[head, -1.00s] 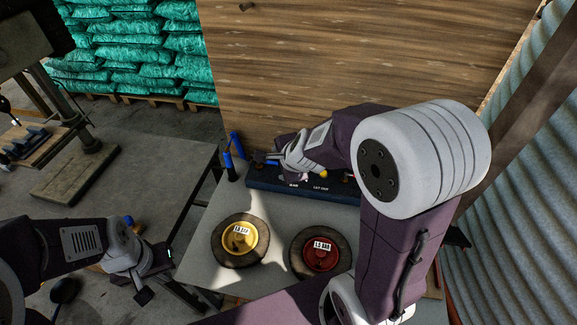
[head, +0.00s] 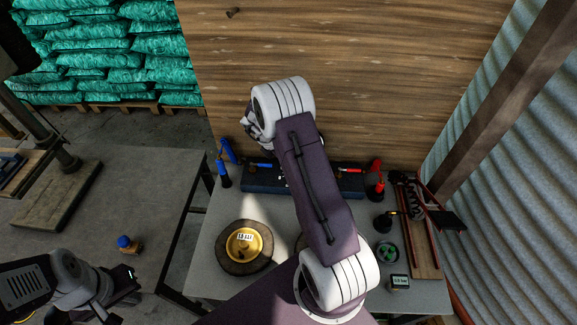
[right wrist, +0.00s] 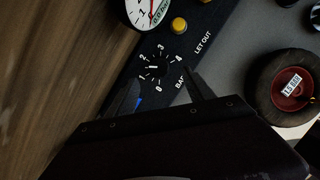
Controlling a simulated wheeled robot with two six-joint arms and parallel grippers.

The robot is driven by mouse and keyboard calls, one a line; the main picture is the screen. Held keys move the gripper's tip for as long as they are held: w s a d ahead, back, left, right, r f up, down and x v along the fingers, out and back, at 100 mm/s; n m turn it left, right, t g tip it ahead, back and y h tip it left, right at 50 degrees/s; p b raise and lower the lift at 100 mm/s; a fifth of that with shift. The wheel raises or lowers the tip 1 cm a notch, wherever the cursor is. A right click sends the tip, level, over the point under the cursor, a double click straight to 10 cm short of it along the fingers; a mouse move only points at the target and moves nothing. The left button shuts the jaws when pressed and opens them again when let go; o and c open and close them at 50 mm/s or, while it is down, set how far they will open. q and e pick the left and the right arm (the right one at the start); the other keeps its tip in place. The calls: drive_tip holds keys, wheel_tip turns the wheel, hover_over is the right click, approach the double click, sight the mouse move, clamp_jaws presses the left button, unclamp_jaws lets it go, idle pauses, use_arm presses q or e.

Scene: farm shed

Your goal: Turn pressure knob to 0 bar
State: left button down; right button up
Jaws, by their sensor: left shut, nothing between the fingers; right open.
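The black pressure knob (right wrist: 153,67) sits on a dark panel in the right wrist view, ringed by white numbers 0 to 4. Its white mark seems to point between 1 and 2; I cannot tell exactly. My right gripper (right wrist: 165,79) is open, its fingertips just short of the knob and apart, nothing between them. In the head view the panel (head: 262,179) stands at the back of the table, and my right arm hides the knob and right gripper. My left gripper (head: 127,284) is shut and empty at the lower left.
A gauge (right wrist: 147,12) and a yellow button (right wrist: 179,25) are beside the knob. A yellow-hubbed wheel (head: 244,247) lies on the table; a red-hubbed one (right wrist: 293,84) shows in the right wrist view. Blue (head: 223,172) and red (head: 376,184) fittings flank the panel. A wooden wall stands behind.

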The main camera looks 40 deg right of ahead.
drive_tip(key=x, duration=0.7)
drive_tip(key=shift+w+f+p, duration=0.3)
drive_tip(key=shift+f, duration=0.1)
drive_tip(key=shift+s+d+f, duration=0.2)
drive_tip(key=shift+a, duration=0.1)
drive_tip(key=shift+c, duration=0.3)
drive_tip(key=shift+w, duration=0.1)
drive_tip(key=c, duration=0.5)
clamp_jaws()
